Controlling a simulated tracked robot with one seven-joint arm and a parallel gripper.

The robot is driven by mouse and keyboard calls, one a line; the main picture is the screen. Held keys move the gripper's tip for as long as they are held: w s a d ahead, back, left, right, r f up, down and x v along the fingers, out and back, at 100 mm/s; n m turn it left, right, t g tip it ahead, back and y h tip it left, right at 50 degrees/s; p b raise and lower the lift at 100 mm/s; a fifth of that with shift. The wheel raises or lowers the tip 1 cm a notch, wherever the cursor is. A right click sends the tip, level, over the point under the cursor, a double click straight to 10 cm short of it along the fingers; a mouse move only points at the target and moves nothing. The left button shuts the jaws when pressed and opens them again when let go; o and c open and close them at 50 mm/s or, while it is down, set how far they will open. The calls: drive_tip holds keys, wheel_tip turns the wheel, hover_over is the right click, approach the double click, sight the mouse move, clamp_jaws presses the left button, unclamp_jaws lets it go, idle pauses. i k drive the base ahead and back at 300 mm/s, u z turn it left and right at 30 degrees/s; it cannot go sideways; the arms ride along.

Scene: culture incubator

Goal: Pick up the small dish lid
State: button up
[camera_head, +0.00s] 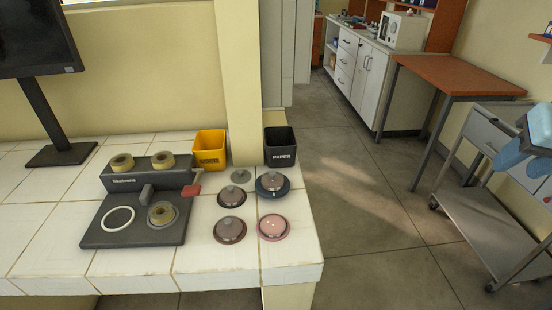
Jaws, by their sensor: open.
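Several round lids or lidded dishes with knobs stand in a cluster on the white tiled bench (205,262). The smallest looks like a grey lid (240,176) at the back. In front of it is a brown one (231,197), and to the right a dark blue dish with a pinkish top (272,184). At the front are a larger brown one (229,230) and a pink one (273,227). I cannot tell for sure which is the small dish lid. I cannot make out my gripper in this view.
A dark device (140,232) with rings on it stands left of the cluster. A yellow bin (209,150) and a black paper bin (280,146) stand behind. A wall post (240,80) rises between them. A monitor (38,40) stands far left; a trolley (480,200) is at right.

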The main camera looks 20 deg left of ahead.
sight(239, 177)
drive_tip(key=z, duration=0.05)
drive_tip(key=i, duration=0.2)
drive_tip(key=z, duration=1.65)
drive_tip(key=k, duration=1.05)
drive_tip(key=u, duration=1.9)
drive_tip(key=k, duration=0.75)
drive_tip(key=u, duration=0.15)
drive_tip(key=i, duration=0.65)
